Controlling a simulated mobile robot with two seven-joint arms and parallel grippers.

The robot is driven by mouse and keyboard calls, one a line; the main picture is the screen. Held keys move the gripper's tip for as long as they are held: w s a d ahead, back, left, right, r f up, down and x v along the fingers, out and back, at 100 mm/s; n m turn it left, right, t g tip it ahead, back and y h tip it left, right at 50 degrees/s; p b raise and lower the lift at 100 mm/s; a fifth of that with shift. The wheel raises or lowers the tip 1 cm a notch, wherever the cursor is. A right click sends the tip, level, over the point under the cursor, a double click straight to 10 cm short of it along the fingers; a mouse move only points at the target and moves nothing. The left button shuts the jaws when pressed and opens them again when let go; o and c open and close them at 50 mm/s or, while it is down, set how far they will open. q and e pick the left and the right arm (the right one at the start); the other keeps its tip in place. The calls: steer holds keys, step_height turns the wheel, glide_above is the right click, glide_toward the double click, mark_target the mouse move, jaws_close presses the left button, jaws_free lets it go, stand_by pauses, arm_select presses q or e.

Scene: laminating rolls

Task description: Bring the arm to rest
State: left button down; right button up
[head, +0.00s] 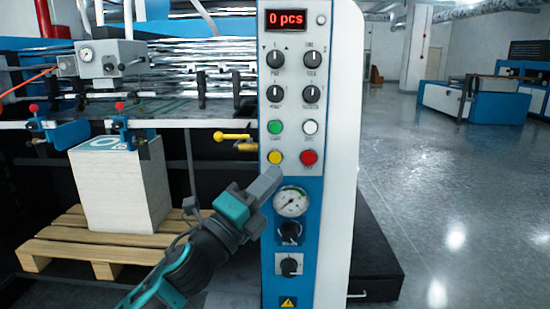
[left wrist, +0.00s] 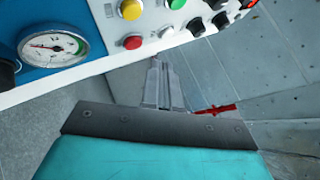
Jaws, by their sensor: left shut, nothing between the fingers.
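My left arm comes in from the bottom in the head view, and its teal and black left gripper (head: 268,184) is in front of the control panel. The gripper is shut and holds nothing. In the left wrist view the shut grey fingers (left wrist: 157,62) point towards the edge of the panel (left wrist: 98,72). In the head view the fingertips show just below the yellow button (head: 276,157) and the red button (head: 309,157), above the gauge (head: 292,202). I cannot tell whether they touch the panel. My right gripper is not in view.
A paper stack (head: 121,190) stands on a wooden pallet (head: 72,240) at the left, under the machine. A blue and white machine (head: 470,102) stands far right.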

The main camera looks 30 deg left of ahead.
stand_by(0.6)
arm_select(q)
step_height(320, 180, down, 19)
steer(key=s+d+n+g+y, duration=0.2)
steer(key=n+g, duration=0.3)
steer(key=n, duration=0.5)
steer(key=s+d+f+n+g, duration=0.2)
steer(key=s+d+f+n, duration=0.1)
steer(key=f, duration=0.4)
steer(key=s+d+f+n+g, duration=0.2)
steer(key=s+d+f+n, duration=0.1)
steer(key=s+f, duration=0.3)
steer(key=s+d+f+n+g+h, duration=0.1)
steer(key=s+d+f+n+g, duration=0.2)
steer(key=f, duration=0.5)
steer(key=shift+s+d+n, duration=0.45)
steer(key=shift+s+n, duration=0.3)
steer(key=shift+n, duration=0.15)
steer(key=shift+a, duration=0.1)
